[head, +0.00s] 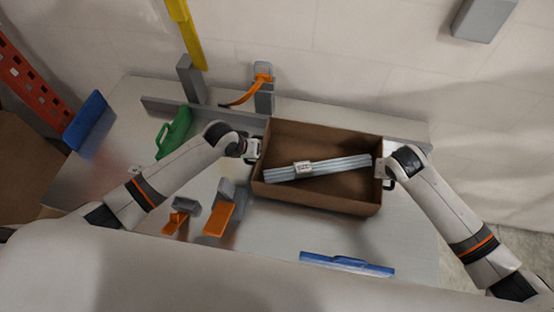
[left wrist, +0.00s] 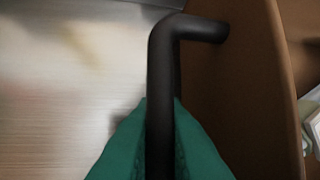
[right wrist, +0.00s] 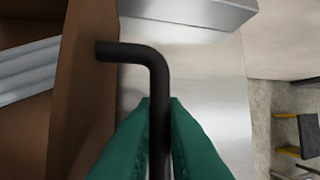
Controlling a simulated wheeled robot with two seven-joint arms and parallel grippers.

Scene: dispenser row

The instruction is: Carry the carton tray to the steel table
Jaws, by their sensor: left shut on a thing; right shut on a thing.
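The brown carton tray (head: 345,206) is at the middle of the head view, over a pale metal-looking table (head: 270,240). A bundle of grey bars with a white label (head: 335,168) lies inside it. My left gripper (head: 254,150) is at the tray's left wall, its green fingers shut on a black handle (left wrist: 162,70). My right gripper (head: 384,174) is at the right wall, shut on the other black handle (right wrist: 155,65). The tray's wall also shows in the left wrist view (left wrist: 240,100) and the right wrist view (right wrist: 80,100). I cannot tell whether the tray touches the table.
A green object (head: 175,133), orange pieces (head: 219,219) and a blue object (head: 345,264) are on the table around the tray. A grey post with an orange strap (head: 264,98) stands behind it. A blue panel (head: 86,121) is at the left edge.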

